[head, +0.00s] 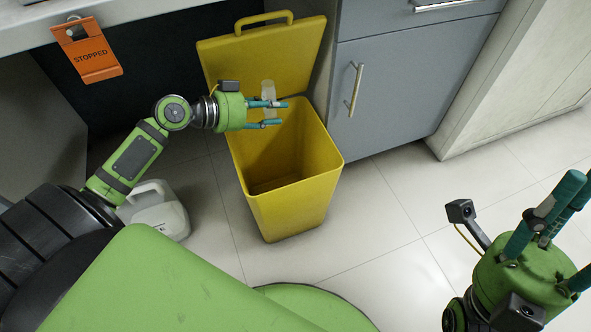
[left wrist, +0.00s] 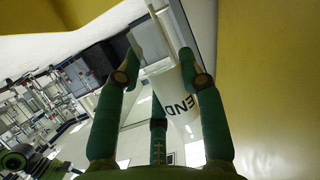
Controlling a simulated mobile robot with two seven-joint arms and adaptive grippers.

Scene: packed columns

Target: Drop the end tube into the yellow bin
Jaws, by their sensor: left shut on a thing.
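The end tube (head: 268,92) is a pale, translucent tube held upright in my left gripper (head: 281,113). In the left wrist view the tube (left wrist: 180,97) sits between the fingers, with the word END in black on its side. My left gripper is shut on it, over the mouth of the yellow bin (head: 292,205). The bin's lid (head: 240,55) is tipped open at the back. The bin floor that shows looks empty. My right gripper (head: 575,215) is at the right edge, with its fingers apart and partly cut off; nothing shows between them.
A grey cabinet (head: 385,90) stands close behind the bin on the right. A white jug (head: 155,210) is on the floor left of the bin. An orange STOPPED tag (head: 88,58) hangs from the counter edge. The floor to the right of the bin is clear.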

